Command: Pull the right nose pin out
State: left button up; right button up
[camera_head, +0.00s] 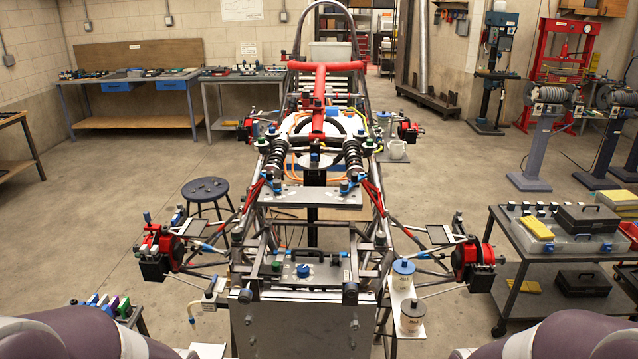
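The tube chassis (312,215) stands in the middle with its nose toward me. A grey front plate (290,330) hangs at the nose. A dark short cylinder sits at the plate's upper right corner (350,293), and a similar one sits at its upper left corner (246,296). These look like the nose pins, but they are too small to be sure, and I cannot tell how deep they sit. My purple and white arm links show in both lower corners. Neither gripper is visible.
Red brake and hub assemblies stick out at the left (165,250) and right (470,260). Two tins (403,275) stand on a white shelf right of the nose. A tool cart (560,240) stands at the right, a round stool (206,190) at the left.

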aim_at(245, 294)
jog(key=i+j+z, duration=0.15)
jog(key=j+z, duration=0.15)
jog(key=j, duration=0.45)
jog(key=i+j+z, duration=0.1)
jog(key=j+z, duration=0.2)
jog(key=j, duration=0.45)
